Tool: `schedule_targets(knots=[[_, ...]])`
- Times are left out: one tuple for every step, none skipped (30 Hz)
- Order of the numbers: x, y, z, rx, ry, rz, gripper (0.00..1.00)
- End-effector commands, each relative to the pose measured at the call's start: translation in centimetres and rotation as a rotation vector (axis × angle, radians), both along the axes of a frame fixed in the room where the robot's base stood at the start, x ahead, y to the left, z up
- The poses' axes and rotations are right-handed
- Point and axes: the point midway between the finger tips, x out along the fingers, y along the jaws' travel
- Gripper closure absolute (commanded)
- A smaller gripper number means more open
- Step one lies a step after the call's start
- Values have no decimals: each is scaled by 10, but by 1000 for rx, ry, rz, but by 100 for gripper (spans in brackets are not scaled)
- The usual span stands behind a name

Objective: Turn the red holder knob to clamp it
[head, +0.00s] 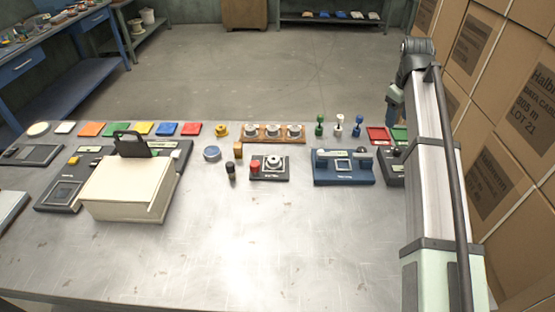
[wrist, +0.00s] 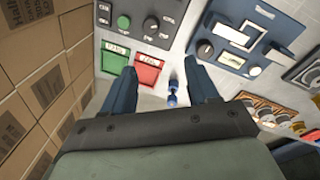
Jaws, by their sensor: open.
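In the head view, a small black holder (head: 270,174) sits near the middle of the bench, with a silver round part on top. The red knob (head: 255,166) stands upright at its left side. My gripper (wrist: 163,86) is open, its two blue fingers apart in the wrist view. It is to the right of the holder and well away from it. A small blue-handled piece (wrist: 173,95) shows between the fingers, not visibly gripped. I cannot make out the red knob in the wrist view.
A blue device (head: 344,168) stands right of the holder. A wooden rack (head: 249,140) with several spools is behind it, and a dark small cylinder (head: 231,171) is left. A cream box (head: 128,188) stands further left. The front bench is clear; cartons (head: 500,130) line the right.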

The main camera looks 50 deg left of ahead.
Motion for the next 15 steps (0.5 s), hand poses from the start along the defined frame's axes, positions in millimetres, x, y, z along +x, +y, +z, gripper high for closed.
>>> schedule_targets(knots=[[-20, 22, 1, 0, 7, 39, 41], [-29, 34, 1, -1, 11, 59, 41], [-43, 48, 2, -1, 15, 86, 41], [-54, 59, 2, -1, 18, 106, 41], [-64, 69, 3, -3, 22, 126, 41], [-79, 83, 4, -4, 28, 153, 41], [-90, 93, 4, -4, 32, 173, 41], [-101, 102, 5, -6, 35, 192, 41], [-117, 115, 5, -7, 40, 219, 41], [-129, 124, 6, -7, 43, 240, 41], [-140, 133, 6, -9, 47, 259, 41], [-156, 145, 7, -10, 53, 286, 41], [-169, 153, 7, -11, 57, 306, 41], [-181, 161, 8, -12, 62, 326, 41], [-198, 172, 8, -14, 66, 353, 41]])
